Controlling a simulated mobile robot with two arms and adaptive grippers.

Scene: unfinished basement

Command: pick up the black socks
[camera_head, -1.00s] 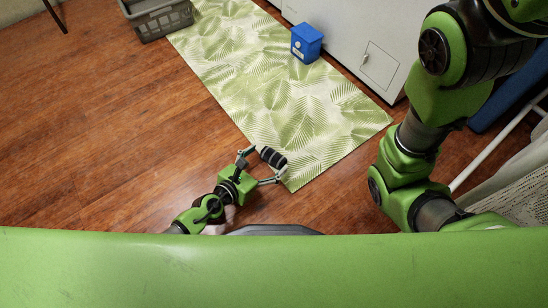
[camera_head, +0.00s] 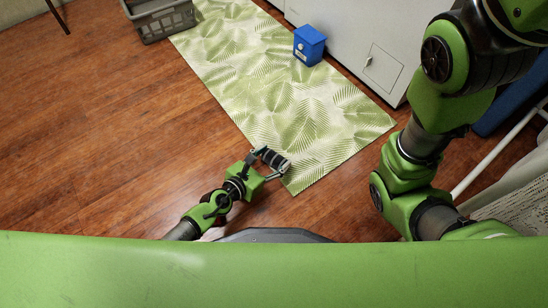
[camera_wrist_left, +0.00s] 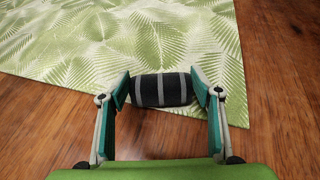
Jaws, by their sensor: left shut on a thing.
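The black socks (camera_head: 275,160) are a rolled bundle with grey stripes, at the near end of the leaf-patterned mat. They also show in the left wrist view (camera_wrist_left: 161,89), between the two fingers. My left gripper (camera_head: 270,162) is shut on the socks, one finger pressed against each end of the roll. It also shows in the left wrist view (camera_wrist_left: 162,92). Whether the socks still touch the mat or floor, I cannot tell. My right arm stands at the right of the head view, but its gripper is out of view.
The green leaf-patterned mat (camera_head: 290,110) lies on the wooden floor (camera_head: 110,130). A blue box (camera_head: 309,46) stands on it by the white cabinet (camera_head: 365,50). A grey basket (camera_head: 160,18) sits at the top left. The floor at the left is clear.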

